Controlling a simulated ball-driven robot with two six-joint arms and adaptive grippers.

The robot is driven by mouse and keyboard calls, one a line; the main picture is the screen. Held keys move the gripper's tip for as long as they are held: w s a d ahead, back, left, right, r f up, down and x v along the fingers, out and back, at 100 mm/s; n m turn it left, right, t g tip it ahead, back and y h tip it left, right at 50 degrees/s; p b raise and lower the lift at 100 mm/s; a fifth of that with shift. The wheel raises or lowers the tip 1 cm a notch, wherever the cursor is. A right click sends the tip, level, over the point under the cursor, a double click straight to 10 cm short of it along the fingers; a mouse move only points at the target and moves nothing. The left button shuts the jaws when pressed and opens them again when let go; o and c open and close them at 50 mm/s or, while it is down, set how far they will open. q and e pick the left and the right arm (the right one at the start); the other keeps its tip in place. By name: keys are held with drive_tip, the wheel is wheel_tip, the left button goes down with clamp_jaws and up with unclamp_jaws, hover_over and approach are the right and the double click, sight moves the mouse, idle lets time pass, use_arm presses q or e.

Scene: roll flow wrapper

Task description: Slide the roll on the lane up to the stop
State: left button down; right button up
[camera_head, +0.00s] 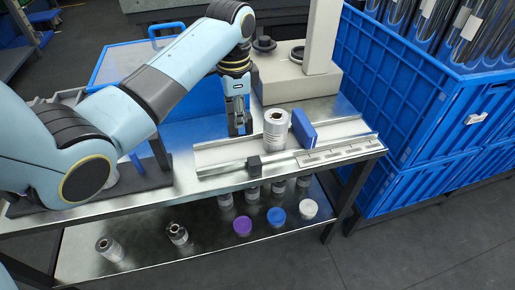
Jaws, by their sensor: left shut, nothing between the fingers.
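The silver-white roll (277,124) stands upright on the lane (214,153), a pale channel with metal rails on the bench. A blue upright plate (304,128), which looks like the stop, stands just right of the roll; I cannot tell whether they touch. My left gripper (239,128) points down with its fingers shut and empty. It is left of the roll, with a visible gap between them, near the lane's back rail. My right gripper is not in view.
A small black block (254,166) sits on the front rail. A beige machine (296,80) stands behind the lane, and blue crates (395,100) rise at the right. Several rolls and coloured discs (276,215) are on the lower shelf.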

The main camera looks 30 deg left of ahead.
sight(266, 149)
use_arm(q)
wheel_tip(266, 149, down, 10)
drive_tip(key=shift+s+r+b, duration=0.15)
drive_tip(key=shift+r+b, duration=0.05)
drive_tip(key=shift+b, duration=0.65)
drive_tip(key=shift+w+d+f, duration=0.1)
drive_tip(key=shift+w+d, duration=0.9)
drive_tip(key=shift+w, duration=0.25)
drive_tip(key=shift+w+d, duration=0.25)
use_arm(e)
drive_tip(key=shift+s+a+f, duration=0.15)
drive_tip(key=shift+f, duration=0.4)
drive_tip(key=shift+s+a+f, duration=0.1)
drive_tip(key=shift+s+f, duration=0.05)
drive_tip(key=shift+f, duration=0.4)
use_arm(q)
drive_tip(key=shift+w, duration=0.1)
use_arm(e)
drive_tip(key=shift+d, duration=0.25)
use_arm(q)
drive_tip(key=w+d, duration=0.1)
drive_tip(key=w+d+b, duration=0.1)
drive_tip(key=shift+w+d, duration=0.2)
drive_tip(key=shift+w, duration=0.15)
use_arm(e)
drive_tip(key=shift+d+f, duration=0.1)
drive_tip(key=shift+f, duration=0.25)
